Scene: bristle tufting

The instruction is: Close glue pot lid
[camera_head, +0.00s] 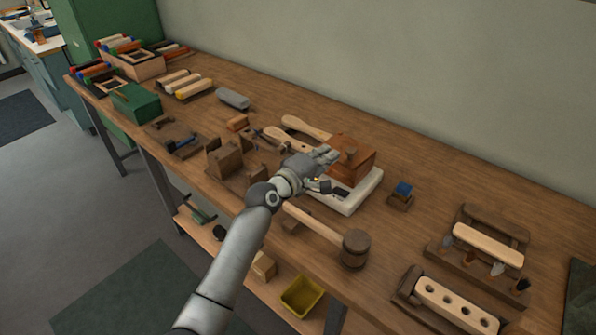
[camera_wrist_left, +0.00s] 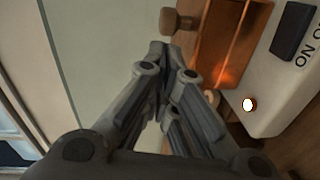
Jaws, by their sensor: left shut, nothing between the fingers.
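The glue pot (camera_head: 360,162) is a copper-brown box on a white base (camera_head: 354,203) with a small knob (camera_head: 350,153) at its top. In the left wrist view the copper pot (camera_wrist_left: 232,28) glows orange, with a round wooden knob (camera_wrist_left: 176,21) at its left. The white base (camera_wrist_left: 275,100) has a dark switch and a small lit lamp.
A wooden mallet (camera_head: 354,247) lies in front of the pot on the bench (camera_head: 400,222). A small block with a blue top (camera_head: 403,188) stands to its right. Wooden tools and blocks (camera_head: 226,158) lie to its left. A wall runs behind the bench.

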